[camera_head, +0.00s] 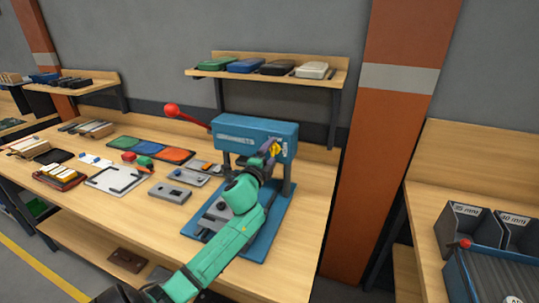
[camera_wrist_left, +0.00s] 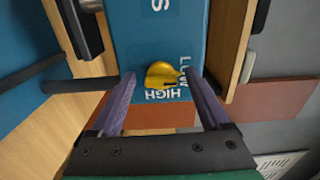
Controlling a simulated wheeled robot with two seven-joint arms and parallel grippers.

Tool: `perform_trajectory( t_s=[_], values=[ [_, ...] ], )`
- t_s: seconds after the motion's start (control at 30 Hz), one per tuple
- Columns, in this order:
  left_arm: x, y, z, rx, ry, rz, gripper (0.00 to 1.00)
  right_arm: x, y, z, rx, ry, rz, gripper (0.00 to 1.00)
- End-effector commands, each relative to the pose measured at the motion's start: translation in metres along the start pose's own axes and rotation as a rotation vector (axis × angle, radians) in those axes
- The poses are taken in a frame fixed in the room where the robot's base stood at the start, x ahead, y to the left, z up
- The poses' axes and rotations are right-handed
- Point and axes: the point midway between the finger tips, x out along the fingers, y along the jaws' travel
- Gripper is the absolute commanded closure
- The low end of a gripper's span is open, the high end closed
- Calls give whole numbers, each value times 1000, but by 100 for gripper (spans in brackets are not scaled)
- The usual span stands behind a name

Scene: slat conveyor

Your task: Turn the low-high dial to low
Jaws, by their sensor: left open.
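The yellow low-high dial (camera_wrist_left: 164,75) sits on the end face of a blue machine (camera_head: 240,131), with white LOW and HIGH lettering beside it in the left wrist view. The dial also shows small in the head view (camera_head: 276,149). A narrow yellow tip points right, towards the LOW lettering; a dark line runs along its lower left side. My left gripper (camera_wrist_left: 160,77) is open, its purple fingers on either side of the dial. I see gaps in the picture, but cannot tell contact or depth. My right gripper is not in view.
The blue machine stands on a wooden bench (camera_head: 130,205) with a red-knobbed lever (camera_head: 172,110) at its left. Small parts and trays lie left of it. A shelf (camera_head: 265,75) hangs behind, and an orange pillar (camera_head: 375,140) stands to the right.

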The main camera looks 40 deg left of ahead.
Motion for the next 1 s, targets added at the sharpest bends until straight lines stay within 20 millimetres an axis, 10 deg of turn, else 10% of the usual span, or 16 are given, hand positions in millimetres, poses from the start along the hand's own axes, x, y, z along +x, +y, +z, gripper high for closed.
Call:
perform_trajectory(
  t_s=[0.27, 0.7, 1.0],
  values=[
    [-27, 3, 0, 2, 2, 1, 20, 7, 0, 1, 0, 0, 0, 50],
    [-137, 4, 1, -2, -1, 3, 20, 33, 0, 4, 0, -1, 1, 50],
    [-146, 0, 1, 0, -1, 0, 20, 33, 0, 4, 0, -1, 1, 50]
  ],
)
